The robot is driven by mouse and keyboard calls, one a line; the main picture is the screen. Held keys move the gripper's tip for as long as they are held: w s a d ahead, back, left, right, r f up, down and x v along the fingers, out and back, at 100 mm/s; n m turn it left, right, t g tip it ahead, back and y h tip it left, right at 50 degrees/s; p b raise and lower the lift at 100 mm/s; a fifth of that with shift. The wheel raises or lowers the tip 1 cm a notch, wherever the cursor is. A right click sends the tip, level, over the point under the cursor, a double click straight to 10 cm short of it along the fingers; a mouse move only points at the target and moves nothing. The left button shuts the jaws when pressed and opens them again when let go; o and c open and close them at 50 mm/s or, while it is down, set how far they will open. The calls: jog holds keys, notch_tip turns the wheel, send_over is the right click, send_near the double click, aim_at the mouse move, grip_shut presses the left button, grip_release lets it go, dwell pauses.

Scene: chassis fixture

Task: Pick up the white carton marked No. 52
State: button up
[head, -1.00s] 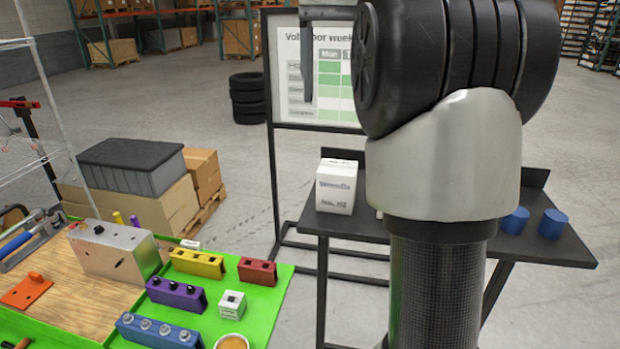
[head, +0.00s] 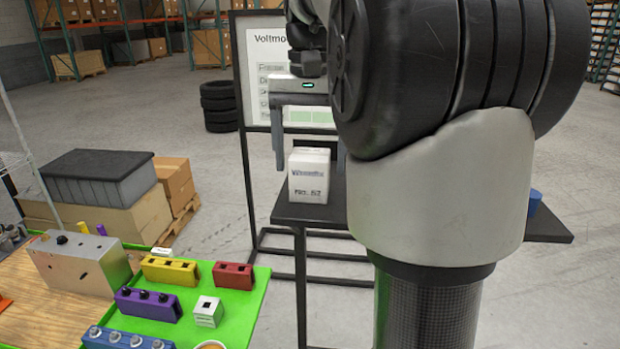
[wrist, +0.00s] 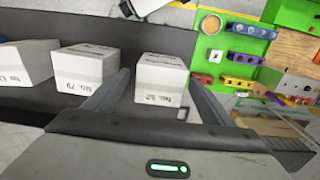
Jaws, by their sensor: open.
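The white carton marked No. 52 (head: 309,178) stands upright near the left end of the dark table. In the wrist view this white carton (wrist: 162,72) shows between the ends of my two fingers. My gripper (head: 310,165) is open, with a finger toward each side of the carton. In the wrist view my gripper (wrist: 157,82) shows a gap beside the carton on both sides. I cannot tell how far the fingertips reach down along it.
A carton marked No. 79 (wrist: 85,70) stands close by, outside the left finger, with another white carton (wrist: 22,62) beyond it. My arm hides both in the head view. A green-edged workbench (head: 240,305) with colored blocks is at the left. A whiteboard (head: 262,60) stands behind.

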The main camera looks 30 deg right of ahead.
jog(key=shift+f, duration=0.75)
jog(key=shift+r, duration=0.1)
jog(key=c, duration=1.4)
